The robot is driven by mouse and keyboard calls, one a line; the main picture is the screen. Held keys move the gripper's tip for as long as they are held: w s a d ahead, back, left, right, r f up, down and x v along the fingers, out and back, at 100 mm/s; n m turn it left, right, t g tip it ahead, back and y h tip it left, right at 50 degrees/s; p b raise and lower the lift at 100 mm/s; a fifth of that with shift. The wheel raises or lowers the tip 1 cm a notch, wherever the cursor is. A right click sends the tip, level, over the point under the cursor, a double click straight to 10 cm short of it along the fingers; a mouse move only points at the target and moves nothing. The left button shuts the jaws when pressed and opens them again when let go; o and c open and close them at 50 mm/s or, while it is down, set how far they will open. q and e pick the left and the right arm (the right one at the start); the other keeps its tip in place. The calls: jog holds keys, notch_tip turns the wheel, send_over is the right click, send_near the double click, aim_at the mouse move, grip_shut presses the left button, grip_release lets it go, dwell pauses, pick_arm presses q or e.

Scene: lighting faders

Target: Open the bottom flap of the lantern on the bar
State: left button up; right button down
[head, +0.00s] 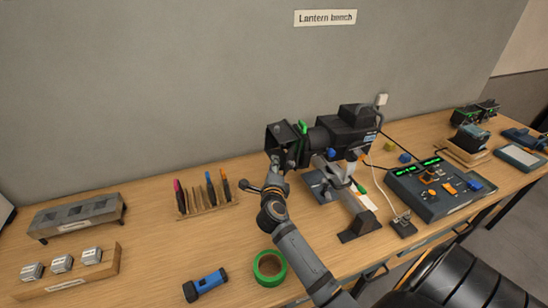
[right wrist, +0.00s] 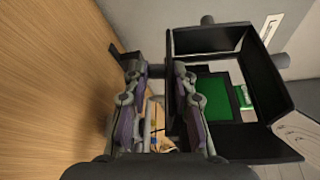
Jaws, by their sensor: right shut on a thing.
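The black lantern (head: 345,128) is mounted on a bar above the bench, with black flaps (head: 281,134) around its front at the left end. The right wrist view shows the flap frame (right wrist: 208,41) close up, with a green filter (right wrist: 212,97) inside. My right gripper (head: 278,162) is at the lower front of the lantern. In the right wrist view its fingers (right wrist: 156,72) are closed on a thin black flap, apparently the bottom flap, which shows nearly edge-on and is mostly hidden by the fingers. My left gripper is out of view.
A green tape roll (head: 258,277) and a blue torch (head: 205,284) lie near the front edge. A rack of coloured pens (head: 207,199) stands to the left. A fader console (head: 440,190) sits to the right.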

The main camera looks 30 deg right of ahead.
jog(key=shift+r, duration=0.2)
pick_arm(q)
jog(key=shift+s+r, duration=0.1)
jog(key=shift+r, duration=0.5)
pick_arm(e)
jog(key=shift+f+m, duration=0.2)
jog(key=shift+m, duration=0.1)
jog(key=c, duration=1.2)
grip_release()
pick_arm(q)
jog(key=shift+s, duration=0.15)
pick_arm(e)
jog(key=shift+s+a, duration=0.15)
jog(key=shift+a, duration=0.05)
jog(key=v, duration=0.7)
jog(key=shift+r, duration=0.1)
